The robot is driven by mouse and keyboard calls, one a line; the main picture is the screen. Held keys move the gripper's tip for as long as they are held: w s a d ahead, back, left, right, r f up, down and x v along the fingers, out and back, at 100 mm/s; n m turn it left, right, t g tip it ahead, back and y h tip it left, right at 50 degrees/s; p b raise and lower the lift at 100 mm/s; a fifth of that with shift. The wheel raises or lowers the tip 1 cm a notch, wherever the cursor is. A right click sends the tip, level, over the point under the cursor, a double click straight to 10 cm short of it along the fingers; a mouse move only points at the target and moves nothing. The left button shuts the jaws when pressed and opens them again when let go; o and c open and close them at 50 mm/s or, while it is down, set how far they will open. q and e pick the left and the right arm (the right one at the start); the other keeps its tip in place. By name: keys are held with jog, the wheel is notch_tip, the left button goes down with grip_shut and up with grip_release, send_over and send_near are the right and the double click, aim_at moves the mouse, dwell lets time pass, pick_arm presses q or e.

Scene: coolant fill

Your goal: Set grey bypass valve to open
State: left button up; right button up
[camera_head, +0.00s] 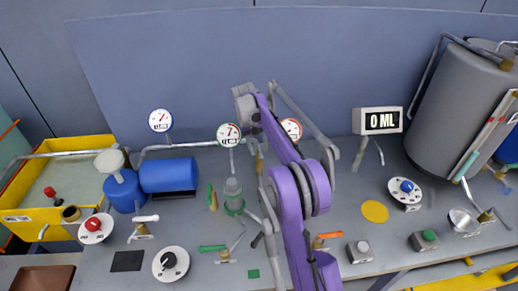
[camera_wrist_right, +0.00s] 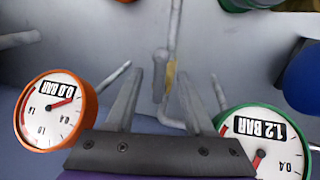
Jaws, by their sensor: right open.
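The grey bypass valve appears to be the grey-handled valve with a brass body (camera_wrist_right: 170,76) on a thin vertical pipe in the right wrist view. Its grey handle (camera_wrist_right: 159,62) looks roughly in line with the pipe. In the head view a brass body (camera_head: 254,148) shows behind my purple right arm, and its handle is mostly hidden. My right gripper (camera_wrist_right: 159,78) is open, with its fingers on either side of the valve in the wrist picture. I cannot tell whether they touch it. In the head view the right gripper (camera_head: 256,125) reaches between two gauges. My left gripper is not in view.
A green-rimmed gauge (camera_wrist_right: 265,140) reads 1.2 bar and an orange-rimmed gauge (camera_wrist_right: 55,110) reads 0.0 bar, close beside my fingers. A display (camera_head: 383,121) reads 0 ML. A green lever (camera_head: 212,248), an orange lever (camera_head: 328,235) and a blue tank (camera_head: 168,175) also stand here.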

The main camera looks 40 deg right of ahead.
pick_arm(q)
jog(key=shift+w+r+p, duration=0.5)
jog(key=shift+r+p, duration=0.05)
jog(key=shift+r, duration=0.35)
pick_arm(e)
notch_tip(320, 180, up, 10)
jog(key=w+a, duration=0.1)
jog(key=shift+a, duration=0.35)
